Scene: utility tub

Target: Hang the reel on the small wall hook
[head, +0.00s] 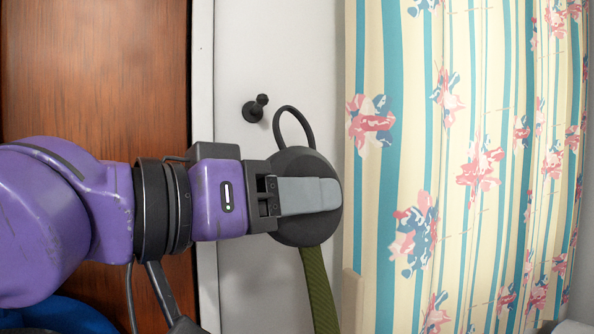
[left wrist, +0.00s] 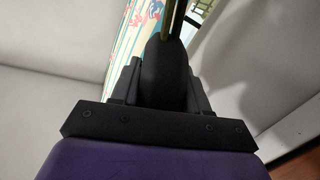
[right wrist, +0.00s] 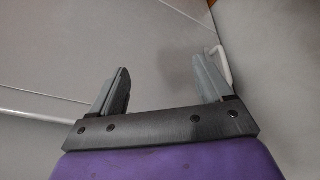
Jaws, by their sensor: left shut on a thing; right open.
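The reel (head: 290,160) is a dark round disc with a black loop at its top and a green strap hanging from its bottom. My left gripper (head: 325,194) is shut on the reel and holds it in front of the white wall. In the left wrist view the reel (left wrist: 167,75) sits between the fingers. The small black wall hook (head: 256,107) is on the white wall, up and left of the loop. The loop and the hook are apart in the picture. My right gripper (right wrist: 160,90) is open and empty in the right wrist view.
A striped floral curtain (head: 460,170) hangs to the right of the reel. A brown wooden door or panel (head: 95,70) stands at the left, edged by a pale frame. The wall around the hook is clear. A grey surface (right wrist: 60,50) with a white handle-like bar (right wrist: 221,65) lies before my right gripper.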

